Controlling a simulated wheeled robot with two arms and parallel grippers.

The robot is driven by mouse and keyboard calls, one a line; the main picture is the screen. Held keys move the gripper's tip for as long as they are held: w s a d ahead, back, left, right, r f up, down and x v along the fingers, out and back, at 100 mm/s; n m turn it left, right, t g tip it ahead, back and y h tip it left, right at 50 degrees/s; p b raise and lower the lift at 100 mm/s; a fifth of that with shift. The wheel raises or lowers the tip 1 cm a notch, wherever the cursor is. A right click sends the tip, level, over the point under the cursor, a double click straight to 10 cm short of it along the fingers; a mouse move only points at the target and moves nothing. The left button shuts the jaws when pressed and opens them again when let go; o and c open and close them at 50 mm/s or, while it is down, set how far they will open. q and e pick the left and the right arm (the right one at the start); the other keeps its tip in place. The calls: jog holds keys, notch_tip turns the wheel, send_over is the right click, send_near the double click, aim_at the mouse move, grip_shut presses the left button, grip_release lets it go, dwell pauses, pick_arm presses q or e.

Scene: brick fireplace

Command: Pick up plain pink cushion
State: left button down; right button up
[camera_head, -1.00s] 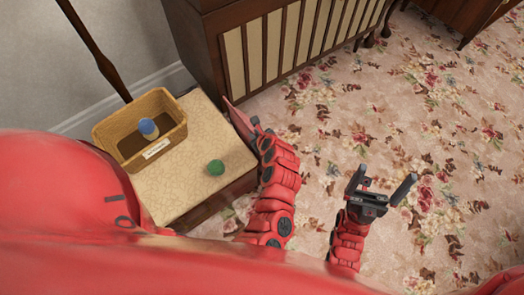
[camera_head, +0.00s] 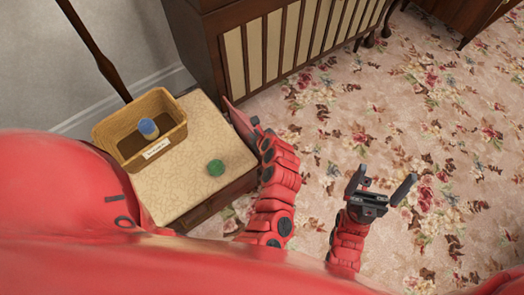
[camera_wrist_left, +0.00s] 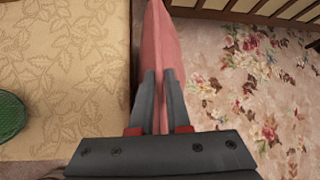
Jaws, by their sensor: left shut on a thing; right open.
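The plain pink cushion (camera_wrist_left: 158,50) stands on edge between the two fingers of my left gripper (camera_wrist_left: 160,85) in the left wrist view. The gripper is shut on it. In the head view the cushion (camera_head: 236,118) shows as a thin pink edge beside the low table, in front of the dark cabinet. My left gripper (camera_head: 256,126) is partly hidden there by its own wrist. My right gripper (camera_head: 382,190) is open and empty above the floral carpet.
A low table with a patterned cream top (camera_head: 190,185) stands at the left. It bears a wicker basket (camera_head: 108,132) holding a blue-topped item (camera_head: 148,128), and a green round object (camera_head: 216,167). A dark cabinet (camera_head: 205,60) stands behind. The carpet (camera_head: 440,130) at right is clear.

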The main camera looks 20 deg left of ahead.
dwell(0.4)
pick_arm(q)
jog(key=shift+w+d+r, duration=0.25)
jog(key=shift+r, duration=0.1)
jog(key=w+d+r, duration=0.7)
jog(key=w+d, duration=0.1)
jog(key=d, duration=0.2)
jog(key=shift+w+d+r, duration=0.2)
jog(key=shift+s, duration=0.15)
dwell(0.5)
